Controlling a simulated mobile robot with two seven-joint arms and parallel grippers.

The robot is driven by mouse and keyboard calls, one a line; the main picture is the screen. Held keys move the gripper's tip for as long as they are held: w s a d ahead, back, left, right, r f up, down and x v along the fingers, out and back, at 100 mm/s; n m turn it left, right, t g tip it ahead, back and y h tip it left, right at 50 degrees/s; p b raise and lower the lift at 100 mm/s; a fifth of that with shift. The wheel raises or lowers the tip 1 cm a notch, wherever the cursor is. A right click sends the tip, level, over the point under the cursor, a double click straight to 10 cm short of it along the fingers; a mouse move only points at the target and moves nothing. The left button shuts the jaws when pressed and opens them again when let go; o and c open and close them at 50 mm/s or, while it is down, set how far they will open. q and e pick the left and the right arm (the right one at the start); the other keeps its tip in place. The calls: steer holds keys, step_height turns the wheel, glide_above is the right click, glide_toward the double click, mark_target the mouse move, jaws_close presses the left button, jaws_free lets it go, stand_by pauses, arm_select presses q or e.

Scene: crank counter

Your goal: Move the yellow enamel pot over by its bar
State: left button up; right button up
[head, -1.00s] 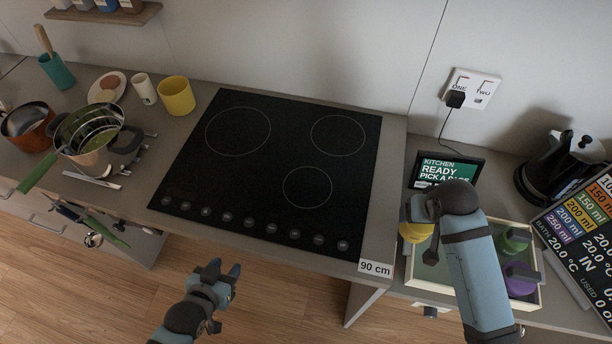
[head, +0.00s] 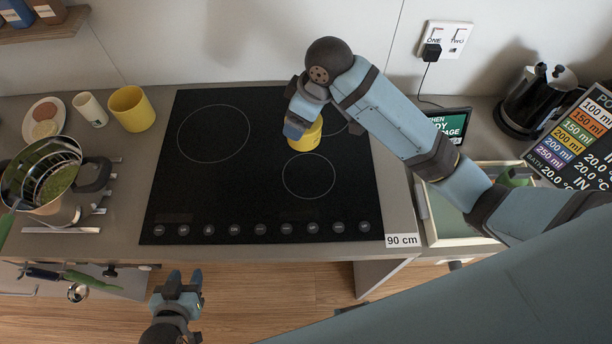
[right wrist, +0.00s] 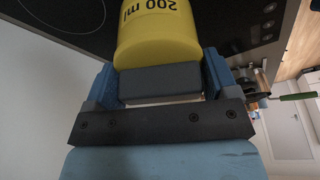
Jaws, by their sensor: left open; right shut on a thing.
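The yellow pot (head: 306,136), marked "200 ml" in the right wrist view (right wrist: 158,35), is held over the right part of the black hob. My right gripper (head: 296,128) is shut on its dark grey bar (right wrist: 160,82), with one blue finger on each side in the right wrist view. I cannot tell whether the pot touches the glass; its inside is hidden. My left gripper (head: 181,283) is open and empty over the floor, in front of the counter.
The hob (head: 240,190) is otherwise clear. Left of it stand another yellow vessel (head: 131,110), a white cup (head: 92,110), a plate (head: 36,112) and a steel pot (head: 58,212). Right of it are an open tray (head: 445,233), a small screen (head: 450,124) and a dark kettle (head: 535,98).

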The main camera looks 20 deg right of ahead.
steer(key=r+n, duration=0.1)
steer(key=n, duration=0.1)
steer(key=a+r+n+g+b, duration=0.1)
steer(key=r+n, duration=0.1)
steer(key=shift+a+y, duration=0.15)
steer(key=shift+y, duration=0.25)
steer(key=r+n, duration=0.1)
steer(key=s+d+r+n+g+b, duration=0.1)
steer(key=n, duration=0.1)
steer(key=r+n+b, duration=0.1)
steer(key=n, duration=0.1)
steer(key=shift+s+d+g, duration=0.25)
steer(key=shift+s+g, duration=0.05)
steer(key=shift+s, duration=0.05)
steer(key=shift+s+d+r, duration=0.1)
steer(key=shift+s+d, duration=0.05)
steer(key=shift+d+n, duration=0.1)
steer(key=shift+n, duration=0.2)
steer(key=shift+f+p, duration=0.8)
steer(key=shift+f, duration=9.1)
steer(key=shift+s+f, duration=0.1)
steer(key=shift+f, duration=0.05)
steer(key=o, duration=1)
